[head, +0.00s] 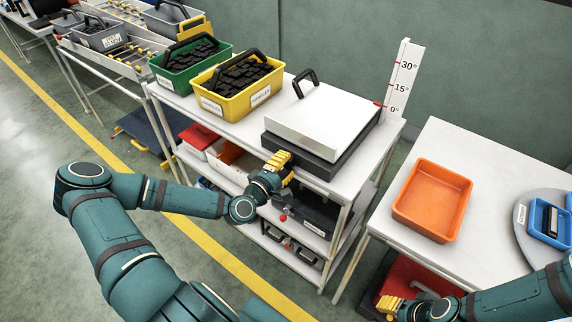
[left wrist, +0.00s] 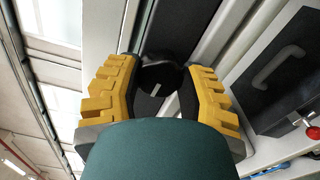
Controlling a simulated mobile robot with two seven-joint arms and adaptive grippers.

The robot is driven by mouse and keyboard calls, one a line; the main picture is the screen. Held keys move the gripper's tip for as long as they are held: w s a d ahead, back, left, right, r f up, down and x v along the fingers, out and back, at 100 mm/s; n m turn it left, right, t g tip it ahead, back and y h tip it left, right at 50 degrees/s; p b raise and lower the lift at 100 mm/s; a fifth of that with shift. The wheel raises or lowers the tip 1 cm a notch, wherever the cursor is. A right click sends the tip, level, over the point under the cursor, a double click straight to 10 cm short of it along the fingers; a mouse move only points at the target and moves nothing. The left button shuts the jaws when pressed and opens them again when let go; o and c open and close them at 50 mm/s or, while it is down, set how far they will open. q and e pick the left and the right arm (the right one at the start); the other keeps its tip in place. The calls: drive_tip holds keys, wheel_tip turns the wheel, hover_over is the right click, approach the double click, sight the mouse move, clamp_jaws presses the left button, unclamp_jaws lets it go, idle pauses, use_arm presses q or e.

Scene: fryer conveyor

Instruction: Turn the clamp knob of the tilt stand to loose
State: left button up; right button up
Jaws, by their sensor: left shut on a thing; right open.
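The tilt stand has a white plate (head: 322,118) with a black handle on a dark base (head: 310,158), on the white shelf's top. The plate looks flat, and the red pointer is near 0° on the angle scale (head: 402,78). My left gripper (head: 280,163) is at the base's front left side. In the left wrist view its yellow fingers (left wrist: 163,78) are shut on the round black clamp knob (left wrist: 158,76), one on each side. A short white mark shows on the knob. The knob is hidden in the head view. My right gripper (head: 388,304) is open and empty, low at the right.
A yellow crate (head: 236,104) and a green crate (head: 186,80) with black pieces stand left of the stand. An orange tray (head: 432,200) sits on the right table. Lower shelves hold dark boxes, one with a red knob (head: 283,218).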

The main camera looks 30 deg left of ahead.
use_arm(q)
drive_tip(key=shift+w+a+r+n, duration=0.1)
drive_tip(key=shift+a+n, duration=0.1)
drive_tip(key=shift+n, duration=0.2)
drive_tip(key=o, duration=1.2)
drive_tip(key=shift+d, duration=0.1)
drive_tip(key=s+a, duration=0.1)
drive_tip(key=s, duration=1.1)
drive_tip(key=shift+d, duration=0.1)
